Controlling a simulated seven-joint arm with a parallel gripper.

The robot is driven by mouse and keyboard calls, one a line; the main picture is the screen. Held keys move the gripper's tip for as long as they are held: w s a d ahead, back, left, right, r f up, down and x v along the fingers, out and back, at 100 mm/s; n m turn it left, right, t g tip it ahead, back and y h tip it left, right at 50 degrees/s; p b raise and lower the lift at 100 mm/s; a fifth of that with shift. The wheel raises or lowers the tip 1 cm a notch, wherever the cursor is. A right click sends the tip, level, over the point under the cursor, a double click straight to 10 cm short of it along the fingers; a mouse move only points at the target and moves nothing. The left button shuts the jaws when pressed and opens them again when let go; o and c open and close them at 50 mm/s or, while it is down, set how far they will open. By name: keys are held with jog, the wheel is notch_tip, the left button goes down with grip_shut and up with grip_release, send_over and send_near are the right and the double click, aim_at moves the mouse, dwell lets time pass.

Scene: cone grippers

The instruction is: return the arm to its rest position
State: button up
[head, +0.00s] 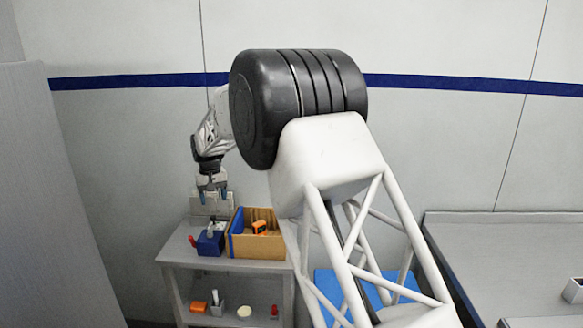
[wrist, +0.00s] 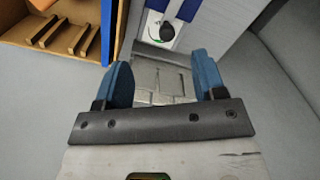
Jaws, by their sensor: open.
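My gripper (head: 213,196) hangs in the air above the left end of the grey table (head: 177,247), fingers pointing down. In the wrist view its two blue fingertips (wrist: 163,78) are wide apart, and I see nothing held between them. In the head view my own arm fills the middle and hides part of the table's right side.
Below the gripper stands a blue box (head: 210,243) with a small item on top. Beside it is an open cardboard-coloured box (head: 258,246) holding an orange item (head: 260,227). Small objects lie on the lower shelf. A grey counter (head: 500,250) is at right.

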jog(key=s+d+r+m, duration=0.1)
jog(key=s+d+r, duration=0.5)
jog(key=d, duration=0.5)
jog(key=s+d+r+m+t, duration=0.1)
jog(key=s+d+r, duration=0.3)
jog(key=s+d, duration=0.55)
jog(key=s+d+r+m, duration=0.1)
jog(key=s+d+r, duration=0.4)
jog(key=d, duration=0.7)
jog(key=s+d+f+m, duration=0.1)
jog(key=s+d+f, duration=0.1)
jog(key=s+d, duration=0.4)
jog(key=s+d+f+m+t, duration=0.1)
jog(key=s+d, duration=0.5)
jog(key=s, duration=1.1)
jog(key=s+d+f+m, duration=0.1)
jog(key=s+d+f, duration=0.2)
jog(key=s+d, duration=0.3)
jog(key=s, duration=0.5)
jog(key=shift+s+f+t, duration=0.3)
jog(key=shift+f, duration=0.05)
jog(key=shift+c, duration=0.8)
jog(key=shift+w+r, duration=0.1)
jog(key=shift+w, duration=0.05)
